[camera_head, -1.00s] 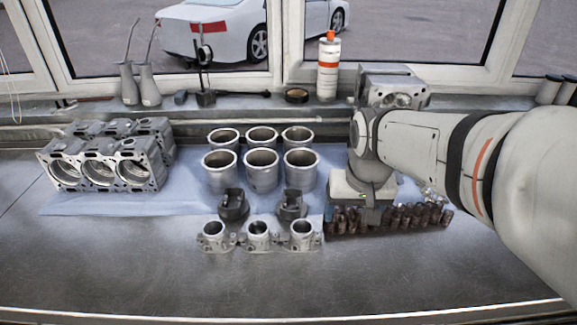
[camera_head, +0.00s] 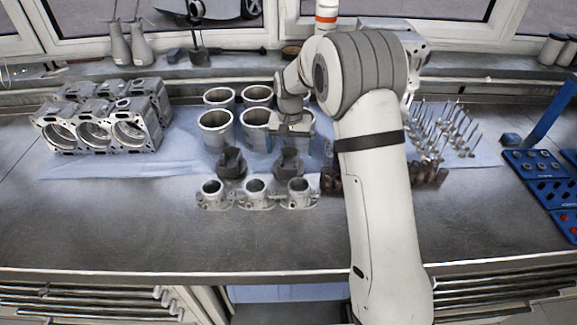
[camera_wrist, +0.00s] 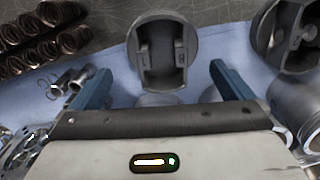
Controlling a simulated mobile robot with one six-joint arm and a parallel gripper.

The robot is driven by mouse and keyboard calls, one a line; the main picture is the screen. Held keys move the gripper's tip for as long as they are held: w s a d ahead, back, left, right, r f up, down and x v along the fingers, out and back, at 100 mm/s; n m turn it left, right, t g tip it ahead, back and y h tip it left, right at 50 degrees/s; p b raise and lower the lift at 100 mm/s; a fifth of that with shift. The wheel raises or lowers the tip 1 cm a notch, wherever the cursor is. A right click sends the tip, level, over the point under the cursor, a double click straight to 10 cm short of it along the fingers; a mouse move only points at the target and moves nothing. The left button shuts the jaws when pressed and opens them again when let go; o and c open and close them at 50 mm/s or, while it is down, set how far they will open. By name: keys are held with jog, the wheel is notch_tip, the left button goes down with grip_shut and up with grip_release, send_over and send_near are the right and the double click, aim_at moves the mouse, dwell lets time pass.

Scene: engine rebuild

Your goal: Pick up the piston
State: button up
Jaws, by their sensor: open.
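Two dark grey pistons stand in front of the cylinder liners, a left one (camera_head: 231,162) and a right one (camera_head: 288,163). My gripper (camera_head: 291,132) is just behind and above the right piston, which it partly overlaps in the head view. In the wrist view that piston (camera_wrist: 165,47) shows its hollow side at the top centre, beyond the two blue fingertips (camera_wrist: 160,80). The fingers are wide apart with nothing between them. The other piston (camera_wrist: 292,38) is at the upper right there.
Several metal liners (camera_head: 217,128) stand behind the pistons. Flanged cylinders (camera_head: 255,192) stand in front. Brown springs (camera_head: 425,172) and upright valves (camera_head: 440,130) are to the right. Engine blocks (camera_head: 95,132) are at left, a blue tray (camera_head: 545,170) at far right. The front bench is clear.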

aim_at(288, 166)
jog(key=f, duration=0.2)
jog(key=f+p, duration=0.1)
jog(key=f, duration=0.1)
jog(key=f+p, duration=0.1)
jog(key=f, duration=0.1)
jog(key=shift+s+a+f, duration=0.2)
jog(key=shift+s+f, duration=0.05)
jog(key=c, duration=1.1)
